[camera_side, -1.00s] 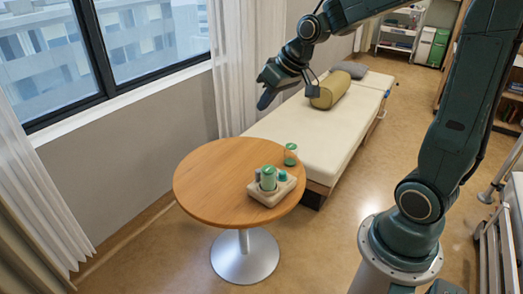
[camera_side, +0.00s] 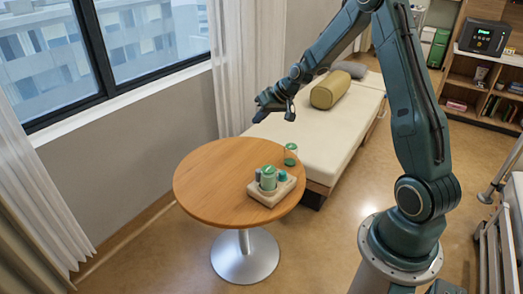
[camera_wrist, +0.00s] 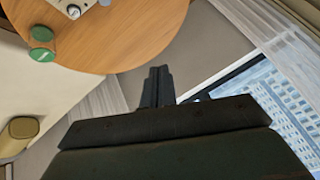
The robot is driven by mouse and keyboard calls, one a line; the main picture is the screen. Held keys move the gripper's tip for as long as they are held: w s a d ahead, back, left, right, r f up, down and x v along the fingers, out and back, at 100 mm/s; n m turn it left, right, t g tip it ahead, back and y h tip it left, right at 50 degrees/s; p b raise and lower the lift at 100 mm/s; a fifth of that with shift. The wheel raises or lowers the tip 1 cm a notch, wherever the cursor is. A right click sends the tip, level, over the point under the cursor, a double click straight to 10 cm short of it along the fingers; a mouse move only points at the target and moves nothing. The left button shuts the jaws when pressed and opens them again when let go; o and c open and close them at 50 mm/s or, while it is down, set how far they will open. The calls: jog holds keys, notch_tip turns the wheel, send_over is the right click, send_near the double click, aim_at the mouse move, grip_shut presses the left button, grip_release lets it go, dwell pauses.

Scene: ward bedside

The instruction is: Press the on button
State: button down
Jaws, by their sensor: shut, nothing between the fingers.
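A black device (camera_side: 483,37) with a small lit green screen sits on top of the wooden shelf unit at the upper right of the side view. Its controls are too small to tell apart, and I cannot make out an on button on it. My gripper (camera_side: 259,116) is shut and empty, in the air between the round table and the bed, far to the left of the device. In the wrist view, my gripper's fingers (camera_wrist: 158,82) are together with nothing between them. The device does not show in the wrist view.
The round wooden table (camera_side: 205,185) holds a tray (camera_side: 262,197) with green-topped containers and a green-lidded glass (camera_side: 290,155). An olive bolster (camera_side: 331,89) lies on the bed (camera_side: 290,135). The shelf unit (camera_side: 470,75) stands at the back right. A bed rail is at the right edge.

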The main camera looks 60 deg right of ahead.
jog(key=d+f+m+t, duration=0.1)
jog(key=d+f, duration=0.4)
jog(key=f, duration=0.3)
jog(key=d+f+m, duration=0.2)
jog(key=d+f, duration=0.4)
jog(key=f, duration=0.2)
jog(key=shift+m+t, duration=0.3)
jog(key=shift+t, duration=0.1)
jog(key=shift+s, duration=0.1)
jog(key=shift+f, duration=0.15)
jog(key=shift+f, duration=4.25)
jog(key=shift+f, duration=0.9)
jog(key=shift+r, duration=0.9)
jog(key=shift+r, duration=0.15)
